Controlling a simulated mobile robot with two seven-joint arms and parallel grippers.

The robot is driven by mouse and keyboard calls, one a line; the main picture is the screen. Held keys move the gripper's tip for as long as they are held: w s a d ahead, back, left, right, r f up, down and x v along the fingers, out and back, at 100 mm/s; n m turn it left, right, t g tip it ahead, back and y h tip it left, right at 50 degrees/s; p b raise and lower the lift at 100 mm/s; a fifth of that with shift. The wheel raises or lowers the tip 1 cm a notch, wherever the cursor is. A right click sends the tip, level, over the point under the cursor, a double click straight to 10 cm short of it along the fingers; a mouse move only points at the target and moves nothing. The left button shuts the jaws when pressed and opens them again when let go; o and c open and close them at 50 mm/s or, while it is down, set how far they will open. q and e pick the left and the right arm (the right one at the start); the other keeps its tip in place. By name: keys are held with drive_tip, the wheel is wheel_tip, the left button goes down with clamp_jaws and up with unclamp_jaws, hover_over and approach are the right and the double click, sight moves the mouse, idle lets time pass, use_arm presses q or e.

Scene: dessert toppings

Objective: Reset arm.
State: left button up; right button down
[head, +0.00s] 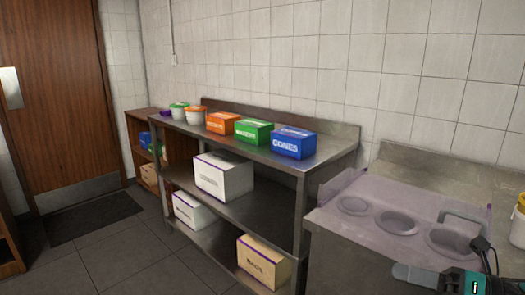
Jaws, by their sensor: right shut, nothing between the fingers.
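My right gripper (402,271) is at the bottom right of the head view, in front of the counter with round openings. It is shut and empty. Part of my right arm, dark and teal, shows beside it with a cable. My left gripper is not in view.
A steel counter (345,221) with several round openings stands at right. A yellow-and-white container (519,220) is at the right edge. A steel shelf (232,148) holds orange (224,123), green (253,131) and blue (293,143) boxes.

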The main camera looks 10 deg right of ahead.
drive_tip(key=s+a+f+m+t+h+p, duration=0.1)
drive_tip(key=a+f+m+t+h, duration=0.15)
drive_tip(key=f+m+h, duration=0.55)
drive_tip(key=s+a+f+m+t+h, duration=0.1)
drive_tip(key=f+m+t, duration=0.3)
drive_tip(key=m, duration=0.9)
drive_tip(key=s+a+f+m+g+h+p, duration=0.1)
drive_tip(key=s+a+f+m+g+h, duration=0.2)
drive_tip(key=m, duration=1)
drive_tip(key=s+a+f+g, duration=0.3)
drive_tip(key=s+a+f, duration=0.2)
drive_tip(key=a+f, duration=0.2)
drive_tip(key=shift+a+f, duration=0.15)
drive_tip(key=shift+f, duration=0.25)
